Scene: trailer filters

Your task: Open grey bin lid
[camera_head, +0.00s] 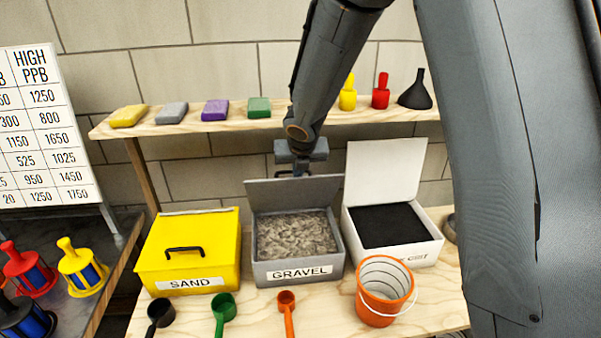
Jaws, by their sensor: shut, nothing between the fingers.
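The grey bin (300,270) labelled GRAVEL stands on the wooden table in the middle of the head view. Its grey lid (293,193) is raised at the back edge and stands nearly upright, so the gravel (296,236) inside shows. My gripper (301,169) is at the top edge of the lid, with my arm coming down from above. It is shut and holds nothing. Its fingertips are small and partly hidden, and I cannot tell whether they touch the lid.
A closed yellow SAND bin (190,252) stands close on the left, and an open white bin (397,240) with black contents on the right. An orange bucket (383,292) and several scoops are in front. A shelf (280,122) with blocks runs behind.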

